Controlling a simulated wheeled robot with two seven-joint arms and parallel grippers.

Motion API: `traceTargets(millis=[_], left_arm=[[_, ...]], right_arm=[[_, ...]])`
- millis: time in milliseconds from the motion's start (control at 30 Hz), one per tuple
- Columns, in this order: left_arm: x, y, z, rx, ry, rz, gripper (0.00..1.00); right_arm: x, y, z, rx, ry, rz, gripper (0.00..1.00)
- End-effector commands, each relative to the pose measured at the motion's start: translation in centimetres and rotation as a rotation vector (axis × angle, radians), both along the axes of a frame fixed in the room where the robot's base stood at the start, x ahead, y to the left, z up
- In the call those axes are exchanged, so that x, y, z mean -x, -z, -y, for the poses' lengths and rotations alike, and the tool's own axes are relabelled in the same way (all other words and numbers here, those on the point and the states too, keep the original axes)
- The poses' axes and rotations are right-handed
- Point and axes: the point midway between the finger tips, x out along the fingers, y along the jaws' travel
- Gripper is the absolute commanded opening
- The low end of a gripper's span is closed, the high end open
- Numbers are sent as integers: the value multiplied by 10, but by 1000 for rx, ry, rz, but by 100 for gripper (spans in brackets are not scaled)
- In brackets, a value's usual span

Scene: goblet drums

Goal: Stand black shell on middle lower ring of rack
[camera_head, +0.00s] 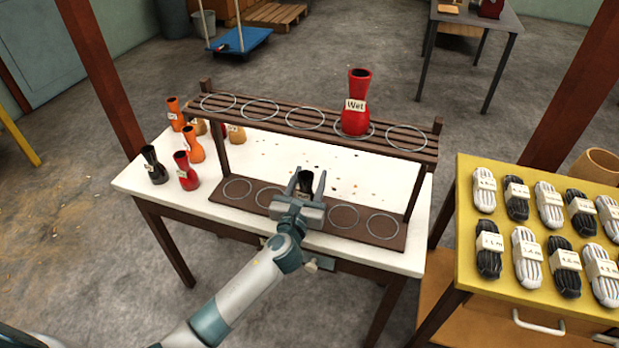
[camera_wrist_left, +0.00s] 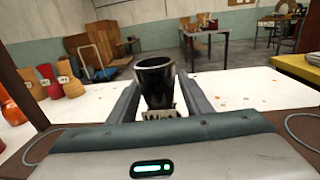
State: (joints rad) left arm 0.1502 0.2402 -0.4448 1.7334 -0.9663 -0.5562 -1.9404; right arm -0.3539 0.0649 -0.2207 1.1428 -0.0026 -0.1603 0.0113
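The black shell (camera_wrist_left: 155,82) is upright between the two fingers of my left gripper (camera_head: 308,188), its dark open rim (camera_head: 306,179) showing above them. A pale label (camera_wrist_left: 160,114) shows low on its front. The gripper hides the lower body and foot, so I cannot tell whether the fingers touch it or whether it rests on the board. The rack (camera_head: 222,206) has a lower board with rings. The gripper and shell cover the middle lower ring. Lower rings show empty on both sides (camera_head: 237,189) (camera_head: 343,217). My right gripper is not in view.
A red shell (camera_head: 356,119) labelled "Wet" stands on the rack's upper shelf, above and behind the gripper. Other black, red, orange and tan shells (camera_head: 153,166) (camera_head: 187,172) (camera_head: 194,146) stand at the left on the white table (camera_head: 134,182).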

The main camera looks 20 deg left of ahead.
Motion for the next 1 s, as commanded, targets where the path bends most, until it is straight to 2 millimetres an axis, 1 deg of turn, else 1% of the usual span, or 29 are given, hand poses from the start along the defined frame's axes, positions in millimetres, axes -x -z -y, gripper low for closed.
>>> traceTargets(millis=[233,367,567,800,900,1000], left_arm=[[0,-3,0,0,0,0,45],[9,-2,0,-1,0,0,45],[38,-1,2,-1,1,-1,45],[81,-1,4,-1,0,-1,45],[97,-2,5,0,1,-1,45],[108,-2,5,1,1,0,45]], right_arm=[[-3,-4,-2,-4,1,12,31],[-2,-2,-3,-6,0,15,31],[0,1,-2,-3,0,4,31],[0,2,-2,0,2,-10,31],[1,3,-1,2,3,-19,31],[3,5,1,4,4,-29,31]])
